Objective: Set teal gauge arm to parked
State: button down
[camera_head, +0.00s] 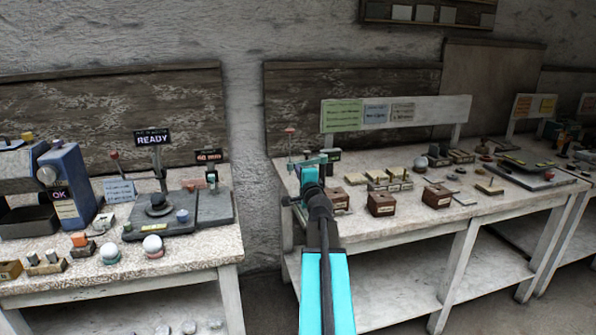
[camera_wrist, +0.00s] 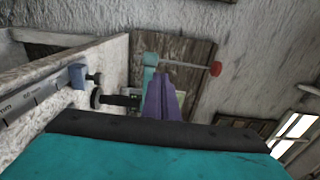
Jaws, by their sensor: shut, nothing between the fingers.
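The teal gauge (camera_head: 311,168) stands at the left end of the right-hand table. Its thin arm rises nearly upright, ending in a red knob (camera_head: 290,130). In the wrist view, the teal post (camera_wrist: 149,72) is partly hidden by my gripper, and the rod runs right to the red knob (camera_wrist: 215,69). My gripper (camera_wrist: 161,77) shows there as purple fingers, shut and empty, close to the post; I cannot tell whether they touch it. In the head view my wrist covers the gauge's lower part, and the fingers are hard to make out.
A blue block (camera_wrist: 77,76) sits on a millimetre scale (camera_wrist: 30,100) beside the gauge. Brown wooden blocks (camera_head: 381,203) stand right of my arm. A signboard (camera_head: 343,114) rises behind. The left table (camera_head: 215,250) holds a press and several spheres, with a gap between the tables.

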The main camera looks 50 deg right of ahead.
jog(key=w+a+v, duration=0.1)
jog(key=v, duration=0.6)
jog(key=shift+a, duration=0.25)
jog(key=shift+s, duration=0.2)
dwell(0.4)
